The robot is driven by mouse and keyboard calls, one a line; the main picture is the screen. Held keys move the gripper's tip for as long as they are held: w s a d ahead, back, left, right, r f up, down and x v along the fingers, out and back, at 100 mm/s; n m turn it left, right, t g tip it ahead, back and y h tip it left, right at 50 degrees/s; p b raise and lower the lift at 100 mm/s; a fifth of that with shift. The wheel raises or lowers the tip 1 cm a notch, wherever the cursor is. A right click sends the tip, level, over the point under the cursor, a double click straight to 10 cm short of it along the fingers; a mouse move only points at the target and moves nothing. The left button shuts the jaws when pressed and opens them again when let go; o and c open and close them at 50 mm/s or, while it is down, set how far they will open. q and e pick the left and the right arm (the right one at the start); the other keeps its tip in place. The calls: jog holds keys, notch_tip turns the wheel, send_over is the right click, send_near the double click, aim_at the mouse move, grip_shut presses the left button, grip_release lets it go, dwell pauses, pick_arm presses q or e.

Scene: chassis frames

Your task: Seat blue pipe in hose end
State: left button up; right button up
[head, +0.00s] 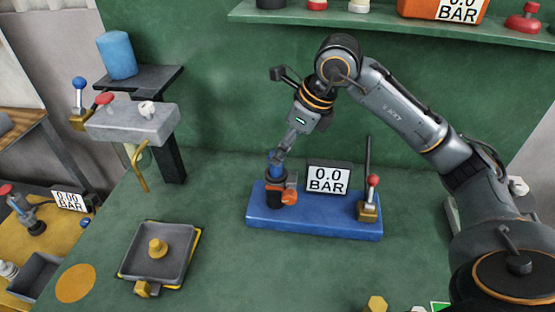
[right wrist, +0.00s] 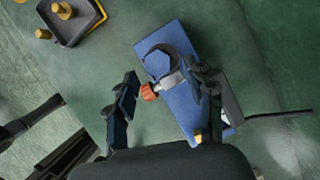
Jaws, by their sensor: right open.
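A short blue pipe (head: 276,169) shows upright above the black and orange hose end (head: 275,192), at the left of the blue base plate (head: 315,228). I cannot tell how deep it sits. My right gripper (head: 281,156) is just above the pipe, pointing down. In the right wrist view the gripper (right wrist: 165,93) is open, with its fingers apart on either side of a silver fitting with an orange knob (right wrist: 149,91). My left gripper is in neither view.
A pressure display (head: 328,179) and a red-knobbed lever (head: 370,196) stand on the plate, right of the gripper. A grey tray (head: 181,268) with a yellow peg lies front left. A grey stand (head: 140,122) and a blue cylinder (head: 117,55) are at left.

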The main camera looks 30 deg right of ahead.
jog(key=v, duration=0.6)
jog(key=shift+s+r, duration=0.1)
jog(key=shift+s, duration=0.05)
dwell(0.3)
